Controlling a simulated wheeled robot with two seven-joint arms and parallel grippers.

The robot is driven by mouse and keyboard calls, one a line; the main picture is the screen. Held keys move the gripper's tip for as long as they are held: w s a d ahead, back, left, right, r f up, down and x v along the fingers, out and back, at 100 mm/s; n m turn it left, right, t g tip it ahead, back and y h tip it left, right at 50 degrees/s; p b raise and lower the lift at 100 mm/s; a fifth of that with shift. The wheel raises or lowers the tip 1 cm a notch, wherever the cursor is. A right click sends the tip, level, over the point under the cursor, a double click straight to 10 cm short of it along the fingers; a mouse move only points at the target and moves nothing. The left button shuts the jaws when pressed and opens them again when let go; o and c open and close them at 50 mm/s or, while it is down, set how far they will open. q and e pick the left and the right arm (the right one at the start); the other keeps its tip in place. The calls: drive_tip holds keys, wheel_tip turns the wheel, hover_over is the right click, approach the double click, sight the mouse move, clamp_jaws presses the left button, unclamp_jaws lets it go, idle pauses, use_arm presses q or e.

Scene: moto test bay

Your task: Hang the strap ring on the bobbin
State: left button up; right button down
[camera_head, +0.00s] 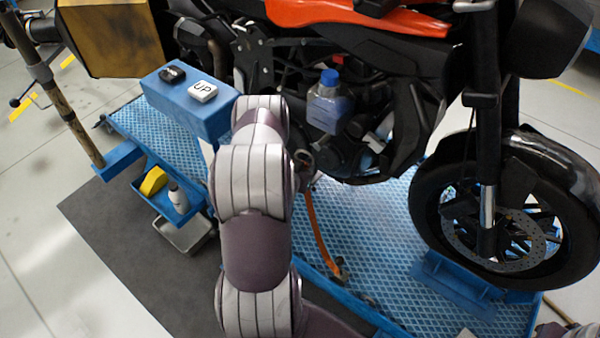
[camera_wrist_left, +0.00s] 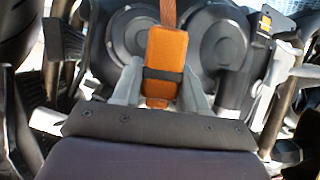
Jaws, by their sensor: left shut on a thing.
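My left gripper (camera_wrist_left: 163,80) is shut on the orange strap's block-like end (camera_wrist_left: 166,52), which has a black band across it. Its fingers stand on both sides of the block, and the strap runs on from it to the top edge of the wrist view. In the head view my left gripper (camera_head: 304,162) is mostly hidden behind my arm, beside the motorcycle's engine. The orange strap (camera_head: 315,225) runs from there down to the blue lift's near edge. I cannot make out the strap ring or the bobbin clearly. My right gripper is not in view.
The motorcycle (camera_head: 385,90) stands on the blue lift platform (camera_head: 385,215), its front wheel (camera_head: 450,180) at the right. A blue box (camera_head: 190,100) with buttons and a tray (camera_head: 150,200) with a bottle are at the left. Round engine covers (camera_wrist_left: 215,45) lie close behind the held end.

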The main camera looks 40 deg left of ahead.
use_arm(q)
drive_tip(key=shift+w+a+f+b, duration=0.2)
drive_tip(key=shift+w+b, duration=0.45)
drive_tip(key=shift+w, duration=0.6)
drive_tip(key=shift+w+a+f+b, duration=0.1)
drive_tip(key=shift+w+f+b, duration=0.35)
drive_tip(key=shift+w, duration=0.85)
drive_tip(key=shift+w+a+f+b, duration=0.15)
drive_tip(key=shift+w+b, duration=0.65)
drive_tip(key=shift+w, duration=0.45)
drive_tip(key=shift+r, duration=0.1)
drive_tip(key=shift+f, duration=0.3)
drive_tip(key=shift+s, duration=0.1)
drive_tip(key=o, duration=1.2)
